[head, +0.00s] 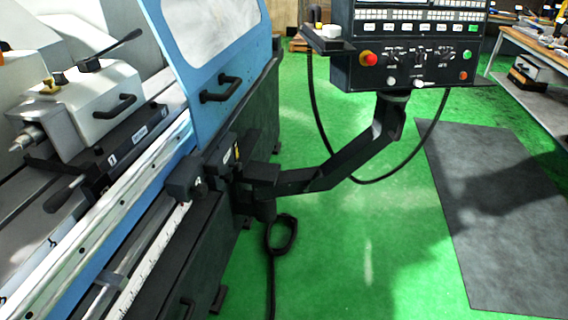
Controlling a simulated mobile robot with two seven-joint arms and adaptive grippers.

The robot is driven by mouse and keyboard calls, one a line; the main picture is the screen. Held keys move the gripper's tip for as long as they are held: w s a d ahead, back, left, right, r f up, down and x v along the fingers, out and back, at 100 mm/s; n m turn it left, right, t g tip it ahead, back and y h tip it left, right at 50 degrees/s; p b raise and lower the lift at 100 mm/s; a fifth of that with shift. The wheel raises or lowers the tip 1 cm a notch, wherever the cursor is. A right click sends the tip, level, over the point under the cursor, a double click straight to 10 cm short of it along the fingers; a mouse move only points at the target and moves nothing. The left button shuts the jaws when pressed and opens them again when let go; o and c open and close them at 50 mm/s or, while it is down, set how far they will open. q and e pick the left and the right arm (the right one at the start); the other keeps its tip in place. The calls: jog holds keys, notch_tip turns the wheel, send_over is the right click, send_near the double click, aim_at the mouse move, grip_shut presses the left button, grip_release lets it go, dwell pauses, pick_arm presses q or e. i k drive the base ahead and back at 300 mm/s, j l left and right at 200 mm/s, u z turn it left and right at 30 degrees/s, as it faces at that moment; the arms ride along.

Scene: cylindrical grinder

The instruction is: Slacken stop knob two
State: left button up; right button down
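A dark block with a knob-like end (183,181) sits on the front rail of the grinder, at the upper end of a white scale strip (150,262). A small pale mark shows on its right side, too small to read surely. I cannot tell whether this is stop knob two or how tight it is. Neither of my grippers is in view.
The tailstock (98,97) with black levers stands on the table at the left. A blue door (213,45) with a black handle is above the rail. The control panel (405,45) hangs on a dark bracket arm (345,165). Green floor (370,230) and a grey mat (500,210) are clear.

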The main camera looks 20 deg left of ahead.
aim_at(201, 190)
jog(key=i+l+u, duration=0.1)
jog(key=i, duration=0.3)
jog(key=i+l+u, duration=0.1)
jog(key=i, duration=0.35)
jog(key=i+l+u, duration=0.1)
jog(key=i+l, duration=0.15)
jog(key=i, duration=0.15)
jog(key=i+l+u, duration=0.1)
jog(key=i, duration=0.3)
jog(key=l, duration=0.1)
